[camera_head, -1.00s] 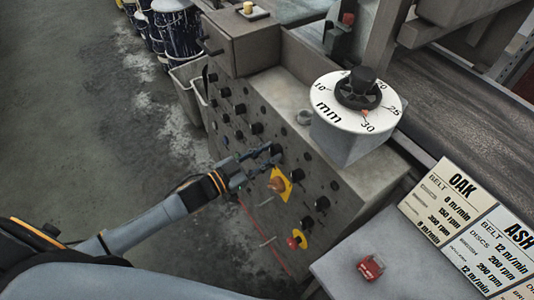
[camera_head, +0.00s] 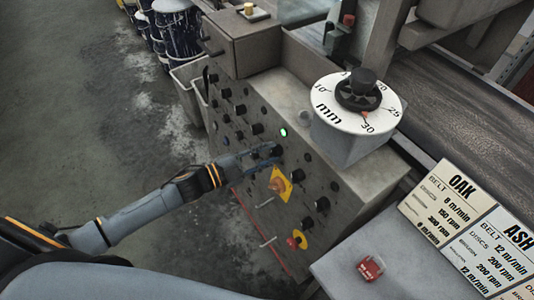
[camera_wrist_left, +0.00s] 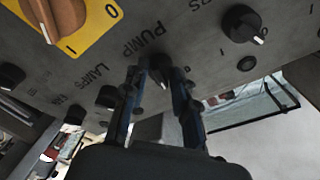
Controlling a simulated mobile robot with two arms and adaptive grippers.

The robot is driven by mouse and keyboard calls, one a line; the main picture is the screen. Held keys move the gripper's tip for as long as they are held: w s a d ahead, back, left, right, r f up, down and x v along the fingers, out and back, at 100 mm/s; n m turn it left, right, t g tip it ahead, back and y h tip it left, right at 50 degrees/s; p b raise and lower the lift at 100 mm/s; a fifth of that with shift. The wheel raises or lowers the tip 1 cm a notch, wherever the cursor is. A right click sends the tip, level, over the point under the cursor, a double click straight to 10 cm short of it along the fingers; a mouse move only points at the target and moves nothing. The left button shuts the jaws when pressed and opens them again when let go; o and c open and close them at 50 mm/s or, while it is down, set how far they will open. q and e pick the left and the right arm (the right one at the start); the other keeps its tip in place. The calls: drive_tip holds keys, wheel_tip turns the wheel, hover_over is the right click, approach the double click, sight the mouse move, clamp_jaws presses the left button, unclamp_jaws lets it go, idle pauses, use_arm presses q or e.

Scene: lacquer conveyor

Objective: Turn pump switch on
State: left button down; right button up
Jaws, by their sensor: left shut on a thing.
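The pump switch (camera_wrist_left: 160,72) is a small black knob beside the printed word PUMP in the left wrist view. It sits on the grey control panel (camera_head: 238,150). My left gripper (camera_head: 271,153) is against the panel, shut on this knob. Its two dark fingers (camera_wrist_left: 160,80) stand on either side of the knob in the wrist view. They hide part of the knob, and I cannot read its pointer clearly. A green lamp (camera_head: 283,132) glows on the panel, just above the gripper. My right gripper is not in view.
A yellow plate with an orange rotary switch (camera_head: 279,184) is close below the gripper. A red button (camera_head: 296,240) and several black knobs share the panel. The dial box (camera_head: 352,140) stands above. Open floor lies to the left.

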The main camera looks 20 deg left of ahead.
use_arm(q)
drive_tip(key=shift+m+g, duration=0.4)
drive_tip(key=shift+m, duration=1.5)
drive_tip(key=c, duration=1)
unclamp_jaws()
drive_tip(key=shift+c, duration=0.2)
drive_tip(key=shift+s+a, duration=0.1)
drive_tip(key=shift+a, duration=0.05)
drive_tip(key=v, duration=1.1)
drive_tip(key=shift+s+a, duration=0.2)
